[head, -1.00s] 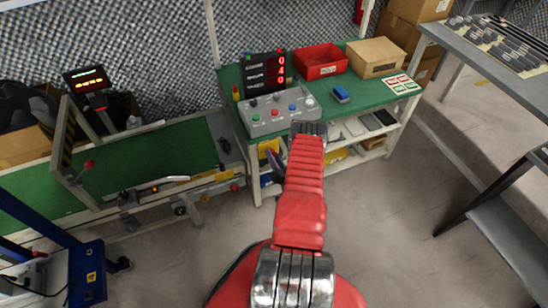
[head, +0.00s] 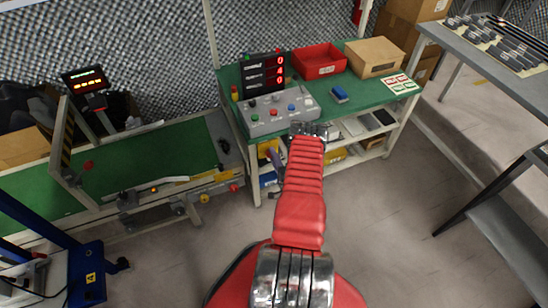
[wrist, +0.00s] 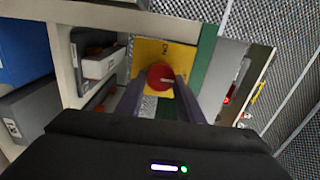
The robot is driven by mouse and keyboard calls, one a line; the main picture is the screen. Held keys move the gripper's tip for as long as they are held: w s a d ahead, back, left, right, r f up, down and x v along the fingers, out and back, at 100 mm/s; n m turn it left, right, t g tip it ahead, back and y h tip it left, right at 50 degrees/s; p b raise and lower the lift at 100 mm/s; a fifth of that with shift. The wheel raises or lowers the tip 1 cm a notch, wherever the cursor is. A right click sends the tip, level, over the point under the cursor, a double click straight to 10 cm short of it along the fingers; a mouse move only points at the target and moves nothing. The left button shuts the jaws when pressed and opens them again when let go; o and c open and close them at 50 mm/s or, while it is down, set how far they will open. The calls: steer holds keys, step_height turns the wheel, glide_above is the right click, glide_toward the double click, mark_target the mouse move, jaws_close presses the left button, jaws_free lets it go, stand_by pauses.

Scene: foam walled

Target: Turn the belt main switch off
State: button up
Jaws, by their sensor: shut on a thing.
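The belt main switch is a round red knob (wrist: 160,77) on a yellow plate (wrist: 150,58) with small dark lettering, seen in the wrist view. The plate also shows in the head view (head: 267,147), on the left end of the green-topped bench. My gripper (wrist: 162,88) has its two dark purple fingers on either side of the red knob and is shut on it. In the head view the knob is hidden, and only a bit of a purple finger shows below my red arm's end. The knob's exact setting is hard to read.
The bench (head: 360,103) carries a grey button box (head: 280,115), a number display (head: 264,73), a red bin (head: 319,60) and a cardboard box (head: 375,57). Its legs and shelves are close to my gripper. The green conveyor belt (head: 150,158) lies to the left.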

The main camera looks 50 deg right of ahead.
steer(key=shift+a+f, duration=0.1)
steer(key=shift+f, duration=0.1)
stand_by(0.3)
steer(key=o, duration=1)
steer(key=shift+r, duration=0.1)
steer(key=shift+o, duration=0.2)
steer(key=v, duration=1.3)
steer(key=shift+s+a, duration=0.15)
steer(key=shift+s, duration=0.2)
